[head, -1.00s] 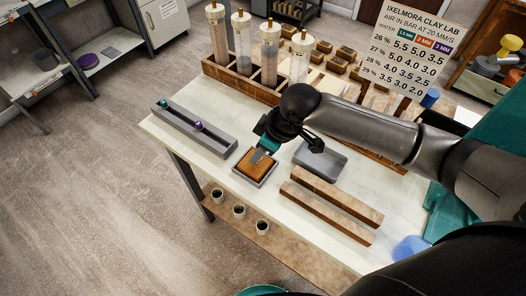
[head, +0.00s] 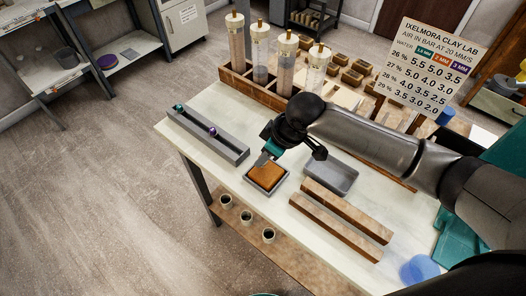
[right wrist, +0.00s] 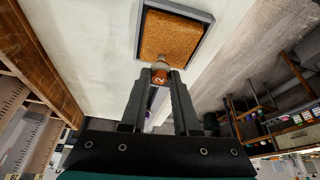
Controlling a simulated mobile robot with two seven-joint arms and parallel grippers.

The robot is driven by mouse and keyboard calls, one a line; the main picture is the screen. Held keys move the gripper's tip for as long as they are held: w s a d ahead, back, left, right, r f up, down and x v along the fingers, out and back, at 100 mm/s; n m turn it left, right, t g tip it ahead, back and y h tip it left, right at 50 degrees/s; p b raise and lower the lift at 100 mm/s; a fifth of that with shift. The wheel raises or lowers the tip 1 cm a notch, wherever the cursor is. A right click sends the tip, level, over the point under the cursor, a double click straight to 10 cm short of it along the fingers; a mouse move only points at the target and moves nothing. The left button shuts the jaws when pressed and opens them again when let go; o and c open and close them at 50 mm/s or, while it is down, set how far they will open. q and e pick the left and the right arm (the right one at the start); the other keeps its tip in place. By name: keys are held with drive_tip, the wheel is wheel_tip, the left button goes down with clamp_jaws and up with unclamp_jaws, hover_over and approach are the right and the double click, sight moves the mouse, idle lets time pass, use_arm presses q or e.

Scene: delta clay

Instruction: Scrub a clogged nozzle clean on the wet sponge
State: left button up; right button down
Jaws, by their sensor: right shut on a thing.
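The wet sponge (head: 267,175) is an orange-brown block in a shallow grey tray (head: 252,182) near the table's left edge. It also shows at the top of the right wrist view (right wrist: 172,38). I cannot tell whether the tip touches the sponge. A grey rack (head: 205,138) holds a teal nozzle (head: 179,107) and a purple nozzle (head: 212,131). My left gripper is out of view.
An empty grey tray (head: 330,174) lies right of the sponge. Two wooden bars (head: 340,224) lie in front. Clear tubes (head: 260,54) stand in a wooden rack behind. A sign (head: 425,65) stands at back right. Several small cups (head: 247,217) sit on a lower shelf.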

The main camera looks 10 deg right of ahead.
drive_tip(key=shift+s+d+f+p, duration=0.1)
drive_tip(key=shift+s+d+p, duration=0.25)
drive_tip(key=shift+s, duration=0.2)
drive_tip(key=shift+s+d+f+p, duration=0.1)
drive_tip(key=shift+s+d+p, duration=0.2)
drive_tip(key=shift+s+p, duration=0.25)
drive_tip(key=shift+s+d+f+p, duration=0.1)
drive_tip(key=shift+s+d+p, duration=0.2)
drive_tip(key=shift+s, duration=0.3)
drive_tip(key=shift+s+d, duration=0.15)
drive_tip(key=shift+s, duration=0.15)
drive_tip(key=shift+f, duration=0.1)
drive_tip(key=shift+w, duration=0.1)
drive_tip(key=shift+w+a, duration=1.4)
drive_tip(key=shift+a, duration=0.2)
